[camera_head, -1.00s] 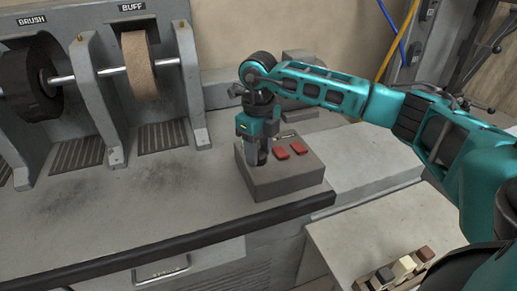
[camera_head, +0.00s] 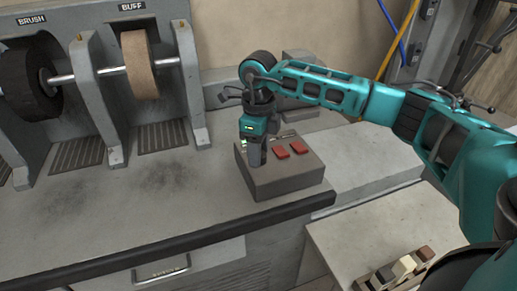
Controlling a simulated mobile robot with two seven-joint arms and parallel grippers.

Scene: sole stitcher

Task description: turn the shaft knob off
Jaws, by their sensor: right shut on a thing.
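A grey control box (camera_head: 288,181) sits on the bench near its front edge, with two red buttons (camera_head: 290,150) on its top. My right gripper (camera_head: 256,163) points down onto the left part of the box top and is shut on the shaft knob, which the fingers hide. Its turned position cannot be read. A small green spot shows beside the gripper, at the box's left side. My left gripper is not in view.
A dark brush wheel (camera_head: 28,82) and a tan buff wheel (camera_head: 139,66) sit on a shaft in a grey housing at the left. The bench top (camera_head: 150,212) is clear. Small blocks (camera_head: 405,266) stand at the lower right.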

